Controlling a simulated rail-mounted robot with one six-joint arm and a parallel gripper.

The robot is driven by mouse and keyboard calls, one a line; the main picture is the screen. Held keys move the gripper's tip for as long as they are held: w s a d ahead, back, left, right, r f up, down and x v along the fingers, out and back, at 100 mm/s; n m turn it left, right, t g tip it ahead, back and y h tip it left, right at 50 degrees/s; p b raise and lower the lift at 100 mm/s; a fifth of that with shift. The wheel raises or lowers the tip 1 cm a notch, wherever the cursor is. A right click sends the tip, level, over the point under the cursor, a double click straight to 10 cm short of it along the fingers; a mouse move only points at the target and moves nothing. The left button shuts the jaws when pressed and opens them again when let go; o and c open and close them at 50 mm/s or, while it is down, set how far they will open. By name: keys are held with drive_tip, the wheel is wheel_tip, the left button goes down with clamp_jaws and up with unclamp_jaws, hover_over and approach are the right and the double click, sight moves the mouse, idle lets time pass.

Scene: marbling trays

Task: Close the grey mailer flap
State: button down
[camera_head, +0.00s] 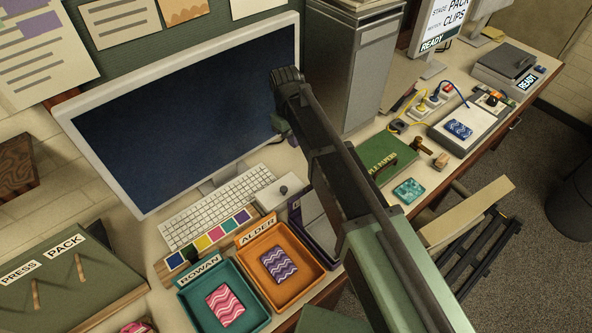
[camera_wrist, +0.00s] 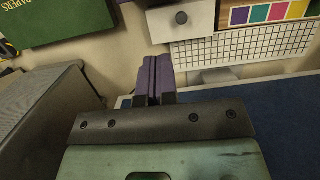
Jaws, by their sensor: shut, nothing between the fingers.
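My gripper (camera_wrist: 154,76) shows in the wrist view with its two purple-grey fingers together and nothing between them. It is over the desk, between the monitor and the grey cabinet. In the head view my own arm crosses the middle and hides most of my gripper. I cannot make out a grey mailer flap for certain. A flat grey piece (camera_head: 465,128) with a blue patterned block on it lies at the right of the desk, well away from my gripper. A grey case (camera_head: 506,67) by a READY sign lies farther back.
The monitor (camera_head: 180,110) and tall grey cabinet (camera_head: 348,70) stand close to my arm. The keyboard (camera_head: 215,205), teal tray (camera_head: 186,295), orange tray (camera_head: 330,268) and purple tray (camera_head: 294,218) are at the front. A green PAPERS box (camera_head: 386,155) and teal block (camera_head: 408,191) lie right of my arm.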

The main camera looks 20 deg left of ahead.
sight(316, 197)
drive_tip(key=s+d+f+b, duration=0.1)
drive_tip(key=f+b, duration=0.2)
drive_tip(key=f, duration=0.1)
drive_tip(key=d+f+b, duration=0.1)
drive_tip(key=f+b, duration=0.2)
drive_tip(key=b, duration=0.1)
drive_tip(key=s+d+f+b, duration=0.1)
drive_tip(key=d+f+b, duration=0.1)
drive_tip(key=f+b, duration=0.2)
drive_tip(key=shift+s+f, duration=0.3)
drive_tip(key=shift+s+d, duration=0.15)
drive_tip(key=shift+d, duration=0.1)
drive_tip(key=shift+s, duration=0.15)
